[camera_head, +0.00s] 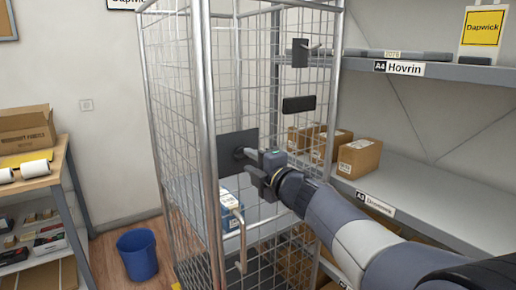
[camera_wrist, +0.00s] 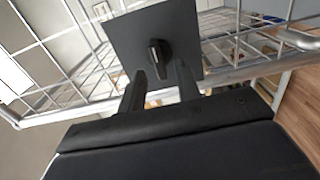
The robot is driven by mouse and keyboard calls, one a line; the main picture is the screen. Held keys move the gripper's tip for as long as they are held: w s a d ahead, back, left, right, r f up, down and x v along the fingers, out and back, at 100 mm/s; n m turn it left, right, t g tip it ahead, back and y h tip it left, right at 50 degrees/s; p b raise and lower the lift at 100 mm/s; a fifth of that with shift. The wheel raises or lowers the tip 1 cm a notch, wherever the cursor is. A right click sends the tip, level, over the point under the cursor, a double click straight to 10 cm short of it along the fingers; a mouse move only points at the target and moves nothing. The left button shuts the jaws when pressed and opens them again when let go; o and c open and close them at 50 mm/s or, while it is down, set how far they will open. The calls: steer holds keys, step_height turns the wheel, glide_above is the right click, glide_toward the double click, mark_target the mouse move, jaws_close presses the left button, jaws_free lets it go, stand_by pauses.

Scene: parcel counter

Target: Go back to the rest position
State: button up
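My gripper (camera_head: 258,172) is at the wire cage (camera_head: 206,120), close in front of a dark square plate (camera_head: 231,140) with a small black knob (camera_head: 239,153). In the wrist view, the plate (camera_wrist: 125,38) and the knob (camera_wrist: 158,50) lie just beyond my fingertips (camera_wrist: 160,74). The two fingers are apart, with a clear gap and nothing held between them. The knob lines up with this gap; I cannot tell whether a finger touches it. My arm reaches in from the lower right of the head view.
A shelf (camera_head: 440,192) with cardboard boxes (camera_head: 359,157) is at the right. A metal handle (camera_head: 238,225) hangs on the cage below the plate, near a blue-and-white box (camera_head: 230,207). A blue bin (camera_head: 137,254) and a workbench (camera_head: 62,165) are at the left, with some bare floor.

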steer(key=shift+x, duration=1.05)
